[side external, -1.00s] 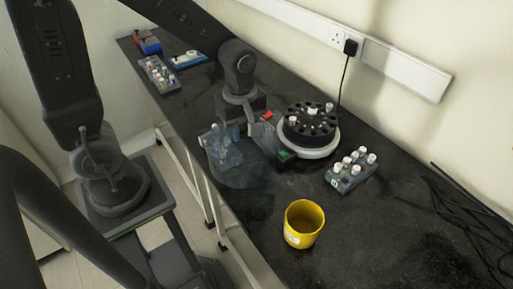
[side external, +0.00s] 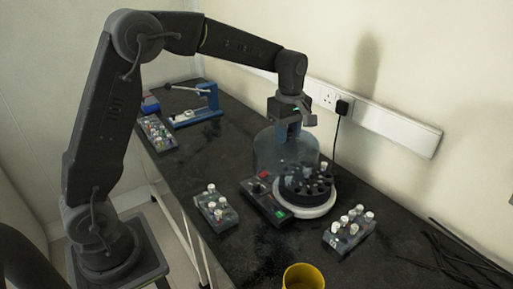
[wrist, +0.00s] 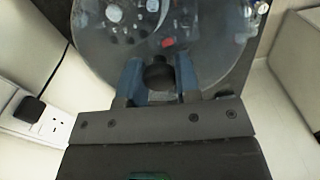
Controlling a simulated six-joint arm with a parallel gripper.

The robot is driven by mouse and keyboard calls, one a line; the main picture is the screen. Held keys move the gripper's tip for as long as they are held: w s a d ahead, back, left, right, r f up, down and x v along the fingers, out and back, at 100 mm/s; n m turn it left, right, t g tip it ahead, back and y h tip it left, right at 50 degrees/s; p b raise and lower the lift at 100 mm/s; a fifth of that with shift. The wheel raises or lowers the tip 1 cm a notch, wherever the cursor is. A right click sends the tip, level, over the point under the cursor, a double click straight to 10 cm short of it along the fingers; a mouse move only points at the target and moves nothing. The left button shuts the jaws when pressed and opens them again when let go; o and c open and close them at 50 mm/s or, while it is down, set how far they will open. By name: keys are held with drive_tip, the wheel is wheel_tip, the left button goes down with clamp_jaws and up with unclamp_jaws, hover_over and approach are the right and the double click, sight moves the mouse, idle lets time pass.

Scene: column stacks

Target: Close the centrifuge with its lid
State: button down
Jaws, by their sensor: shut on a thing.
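The centrifuge (side external: 262,200) stands on the dark bench. It has a grey base with a red and a green switch, a black rotor (side external: 318,186) and a pale ring around it. My gripper (side external: 287,138) is shut on the black knob (wrist: 158,74) of the clear lid (side external: 268,152). The lid is in the air, above and a little left of the rotor in the side view, apart from the bench. In the wrist view the lid (wrist: 95,55) fills the top, and tubes and the red switch show through it. The lid's far edge is hard to see.
A tube rack (side external: 222,216) stands left of the centrifuge and another (side external: 346,236) to its right. A yellow cup (side external: 303,277) is in front. Further racks and a blue device (side external: 196,112) are at the back left. Cables (side external: 450,245) lie at the right. A power strip runs along the wall.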

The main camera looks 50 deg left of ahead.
sight(312, 134)
drive_tip(key=w, duration=0.2)
drive_tip(key=w+d, duration=0.1)
drive_tip(key=w, duration=0.4)
drive_tip(key=shift+w+d, duration=0.35)
drive_tip(key=shift+f, duration=1.8)
drive_tip(key=shift+f, duration=0.6)
drive_tip(key=shift+f, duration=3.25)
drive_tip(key=shift+f, duration=0.1)
drive_tip(key=shift+c, duration=1.3)
unclamp_jaws()
